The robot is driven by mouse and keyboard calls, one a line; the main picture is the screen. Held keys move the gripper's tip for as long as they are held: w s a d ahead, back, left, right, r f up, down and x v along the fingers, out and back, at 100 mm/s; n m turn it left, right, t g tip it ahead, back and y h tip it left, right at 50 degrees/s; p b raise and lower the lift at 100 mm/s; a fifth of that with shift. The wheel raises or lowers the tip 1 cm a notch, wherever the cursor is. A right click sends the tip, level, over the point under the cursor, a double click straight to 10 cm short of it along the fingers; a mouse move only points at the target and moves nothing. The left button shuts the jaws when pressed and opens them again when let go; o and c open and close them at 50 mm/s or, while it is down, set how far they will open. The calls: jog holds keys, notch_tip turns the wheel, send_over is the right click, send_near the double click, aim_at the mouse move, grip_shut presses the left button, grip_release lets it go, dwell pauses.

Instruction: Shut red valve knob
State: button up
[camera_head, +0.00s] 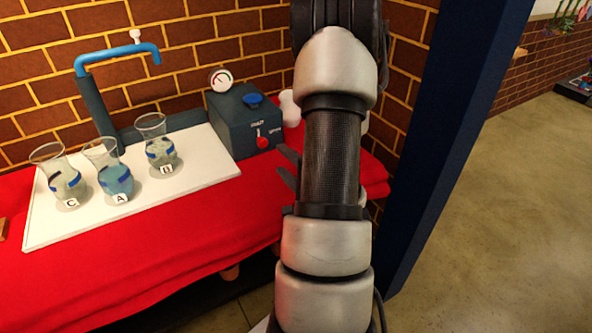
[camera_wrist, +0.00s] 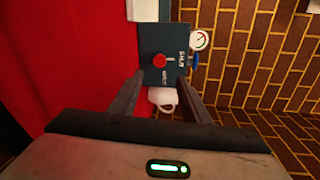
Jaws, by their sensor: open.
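The red valve knob (camera_head: 262,142) is on the front of a dark blue-grey box (camera_head: 228,125) on the table. In the wrist view, the knob (camera_wrist: 160,60) lies just beyond my fingertips, between their lines, apart from both. Small white lettering sits beside it, one word seeming to read "SHUT"; its exact setting is too small to tell. My gripper (camera_wrist: 162,79) is open and empty, its fingers near the box's lower edge in the wrist view. In the head view my arm hides most of the gripper; a dark finger shows right of the knob.
A gauge (camera_head: 221,80) and a blue knob (camera_head: 252,99) are on the box. A white mug-like object (camera_wrist: 163,98) is close to my fingers. Beakers C (camera_head: 66,180), A (camera_head: 115,172) and another (camera_head: 160,150) stand on a white board (camera_head: 200,175). A brick wall stands behind.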

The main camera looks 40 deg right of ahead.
jog(key=p+v, duration=0.4)
jog(key=shift+d+r, duration=0.1)
jog(key=shift+r, duration=0.2)
jog(key=shift+s+a+f+p, duration=0.1)
jog(key=shift+s+a+p, duration=0.05)
jog(key=shift+s+p, duration=0.4)
jog(key=shift+s+a+f+p, duration=0.1)
jog(key=shift+s+a+p, duration=0.05)
jog(key=shift+s+p, duration=0.4)
jog(key=shift+w, duration=0.15)
